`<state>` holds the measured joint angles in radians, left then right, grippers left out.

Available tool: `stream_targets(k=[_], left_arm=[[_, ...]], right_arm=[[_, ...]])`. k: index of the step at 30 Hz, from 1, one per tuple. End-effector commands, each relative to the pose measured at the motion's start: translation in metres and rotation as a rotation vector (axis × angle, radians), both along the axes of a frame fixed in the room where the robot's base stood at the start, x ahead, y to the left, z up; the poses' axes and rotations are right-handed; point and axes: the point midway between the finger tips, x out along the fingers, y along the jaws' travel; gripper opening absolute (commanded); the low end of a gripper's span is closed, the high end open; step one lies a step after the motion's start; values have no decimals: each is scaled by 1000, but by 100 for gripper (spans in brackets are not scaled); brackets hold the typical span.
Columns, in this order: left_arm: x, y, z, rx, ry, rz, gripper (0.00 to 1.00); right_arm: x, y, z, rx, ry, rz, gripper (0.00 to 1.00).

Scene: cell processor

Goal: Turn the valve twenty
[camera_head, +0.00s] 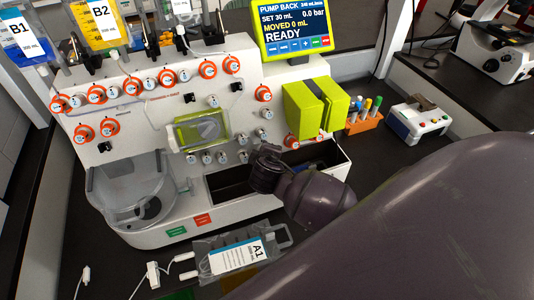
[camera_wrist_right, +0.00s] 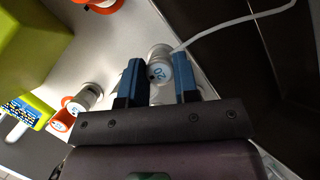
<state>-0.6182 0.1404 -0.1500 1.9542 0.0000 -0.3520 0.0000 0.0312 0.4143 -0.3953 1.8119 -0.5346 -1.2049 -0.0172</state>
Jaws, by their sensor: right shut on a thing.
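The valve twenty (camera_wrist_right: 160,72) is a small white knob whose blue label appears to read 20, in the right wrist view. My right gripper (camera_wrist_right: 158,74) has its two blue fingers on either side of the knob, shut on it. In the head view my dark right wrist (camera_head: 266,170) is at the lower right of the white machine panel, and its fingertips and the valve are hidden there. My left gripper is in neither view.
A yellow-green block (camera_head: 312,108) sits on the panel just above my right wrist. Orange-collared and white valves, such as one (camera_head: 207,69), line the panel. A clear bag labelled A1 (camera_head: 240,256) lies in front. An orange tube rack (camera_head: 363,120) stands right.

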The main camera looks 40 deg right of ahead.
Motion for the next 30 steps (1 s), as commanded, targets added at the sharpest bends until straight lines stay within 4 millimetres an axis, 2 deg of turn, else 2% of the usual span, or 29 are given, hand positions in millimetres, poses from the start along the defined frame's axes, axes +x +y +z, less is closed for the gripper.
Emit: stream_targets(k=[9, 27, 28, 30], left_arm=[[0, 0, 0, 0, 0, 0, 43], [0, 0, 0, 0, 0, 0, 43], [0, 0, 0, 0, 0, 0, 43], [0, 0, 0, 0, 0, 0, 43]], right_arm=[[0, 0, -1, -129, 31, 56, 5], [0, 0, -1, -163, 40, 72, 5], [0, 0, -1, -163, 40, 72, 30], [0, 0, -1, -163, 40, 72, 40]])
